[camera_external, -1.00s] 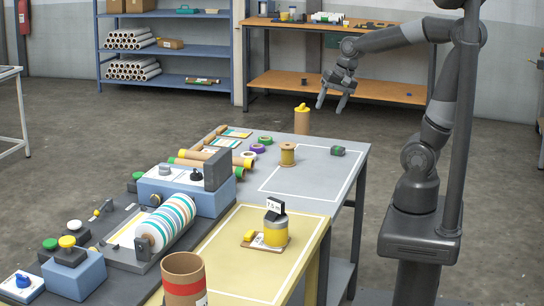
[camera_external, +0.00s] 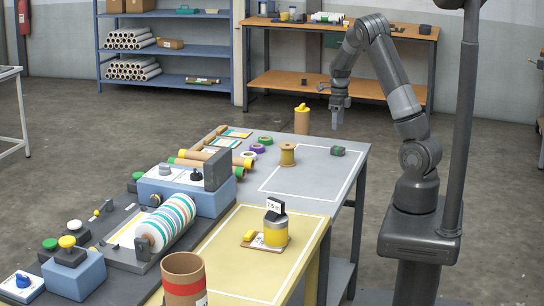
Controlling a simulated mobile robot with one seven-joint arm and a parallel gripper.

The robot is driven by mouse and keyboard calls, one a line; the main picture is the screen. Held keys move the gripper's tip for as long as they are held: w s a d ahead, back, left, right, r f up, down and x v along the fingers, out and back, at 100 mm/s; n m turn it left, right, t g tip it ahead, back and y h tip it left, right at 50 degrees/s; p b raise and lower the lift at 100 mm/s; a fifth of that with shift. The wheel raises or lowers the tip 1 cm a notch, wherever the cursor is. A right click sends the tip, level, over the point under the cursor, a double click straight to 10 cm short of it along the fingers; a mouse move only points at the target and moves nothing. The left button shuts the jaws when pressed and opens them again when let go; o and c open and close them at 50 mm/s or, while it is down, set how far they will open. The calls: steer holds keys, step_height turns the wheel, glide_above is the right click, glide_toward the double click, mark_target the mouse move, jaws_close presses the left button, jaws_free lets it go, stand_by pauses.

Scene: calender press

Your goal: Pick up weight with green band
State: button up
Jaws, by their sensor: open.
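A small dark weight with green on it (camera_external: 338,150) sits on the grey table top, inside the white outline near its right edge. It is small in the picture, so its band is hard to make out. My gripper (camera_external: 337,126) points straight down, above the weight in the picture, with a clear gap between them. It is empty. The fingers are seen nearly edge-on, one overlapping the other. How far the gripper is behind the weight is hard to tell.
A wooden spool (camera_external: 287,155) stands left of the weight, with green (camera_external: 265,140) and purple (camera_external: 257,149) tape rolls beyond. A yellow-topped brown cylinder (camera_external: 301,121) stands at the table's far edge. The grey table (camera_external: 318,172) is clear around the weight.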

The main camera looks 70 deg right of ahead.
mark_target(338, 147)
steer(key=shift+m, duration=0.4)
steer(key=f, duration=0.7)
steer(key=d+f, duration=0.1)
steer(key=f, duration=0.3)
steer(key=shift+s+d+f, duration=0.1)
steer(key=shift+s+f, duration=0.05)
steer(key=shift+f, duration=0.15)
steer(key=shift+c, duration=0.2)
jaws_close()
